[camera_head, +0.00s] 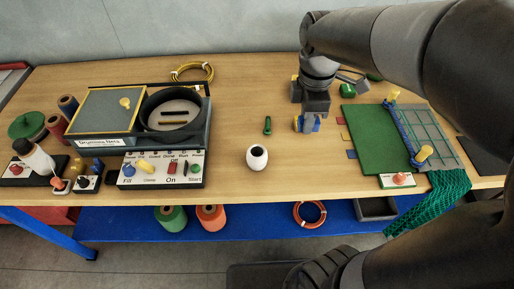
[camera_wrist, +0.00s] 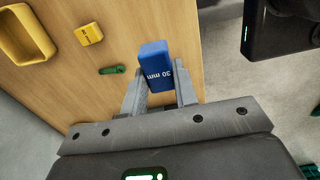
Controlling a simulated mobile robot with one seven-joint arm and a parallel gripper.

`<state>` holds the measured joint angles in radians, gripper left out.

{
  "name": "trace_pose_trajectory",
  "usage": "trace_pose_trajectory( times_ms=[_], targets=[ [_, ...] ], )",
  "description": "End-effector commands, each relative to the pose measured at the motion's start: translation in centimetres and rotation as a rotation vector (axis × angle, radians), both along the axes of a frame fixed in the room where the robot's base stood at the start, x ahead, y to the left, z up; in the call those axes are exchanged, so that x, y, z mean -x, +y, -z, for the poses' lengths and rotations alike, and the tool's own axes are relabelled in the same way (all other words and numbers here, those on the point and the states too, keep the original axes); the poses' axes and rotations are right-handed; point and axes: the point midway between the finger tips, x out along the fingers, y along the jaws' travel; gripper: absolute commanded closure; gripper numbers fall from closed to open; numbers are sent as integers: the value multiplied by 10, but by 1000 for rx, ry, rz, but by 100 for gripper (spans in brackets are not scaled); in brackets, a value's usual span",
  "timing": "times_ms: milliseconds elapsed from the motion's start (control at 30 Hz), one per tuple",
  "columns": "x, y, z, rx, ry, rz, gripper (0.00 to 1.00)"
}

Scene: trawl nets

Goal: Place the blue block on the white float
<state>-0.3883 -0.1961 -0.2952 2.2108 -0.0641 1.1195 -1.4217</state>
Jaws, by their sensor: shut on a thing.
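The blue block (camera_wrist: 155,62), marked "30 mm", is between the two fingers of my gripper (camera_wrist: 158,92) in the wrist view. The fingers are shut on its sides. In the head view my gripper (camera_head: 308,124) points down over the table, left of the green mat, and a bit of the blue block (camera_head: 317,125) shows beside the fingers. I cannot tell whether the block is clear of the table.
The green mat (camera_head: 375,140) with coloured tabs lies to the right, with a green net (camera_head: 445,195) hanging off the edge. The wood around the float is clear.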

Motion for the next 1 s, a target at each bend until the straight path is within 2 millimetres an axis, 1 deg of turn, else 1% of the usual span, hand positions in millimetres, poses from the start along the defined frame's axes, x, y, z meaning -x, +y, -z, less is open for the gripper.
trace_pose_trajectory(
  times_ms=[67,167,267,500,600,700,833,1000],
  targets=[
    [3,5,1,-1,0,-17,96],
    [3,16,7,1,3,-27,96],
    [-1,35,19,1,4,-28,96],
    [-13,88,52,1,4,-28,96],
    [-17,105,62,1,3,-27,96],
    [-19,116,68,0,1,-25,96],
    [-20,120,75,0,2,-23,96],
    [-20,120,101,1,4,-21,96]
  ],
)
